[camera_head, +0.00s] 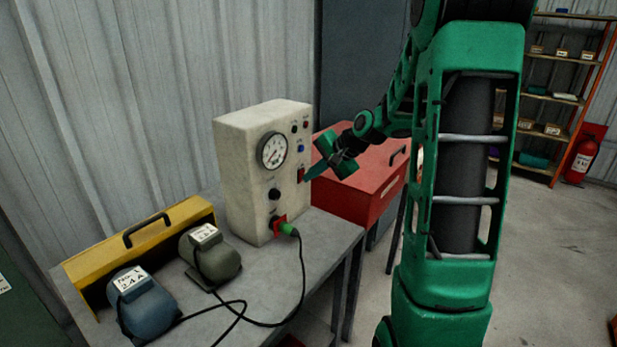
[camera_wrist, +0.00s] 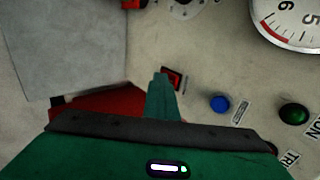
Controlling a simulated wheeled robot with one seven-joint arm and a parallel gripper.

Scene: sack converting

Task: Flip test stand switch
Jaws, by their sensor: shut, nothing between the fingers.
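The test stand (camera_head: 250,170) is a cream box standing upright on the grey bench, with a round gauge on its front. Its red switch (camera_head: 300,175) sits at the right side of the front panel, below a blue button. In the wrist view the red switch (camera_wrist: 173,77) has a dark frame and lies right by the tip of my gripper (camera_wrist: 162,82). My gripper (camera_head: 308,176) is shut and empty, its fingertips at the panel beside the switch. The fingers cover part of the switch, and I cannot tell whether they touch it or which way it is set.
A green plug (camera_head: 288,229) with a black cable is at the panel's lower part. A red chest (camera_head: 360,195) stands behind my gripper. Shelves and an extinguisher (camera_head: 583,155) are far right.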

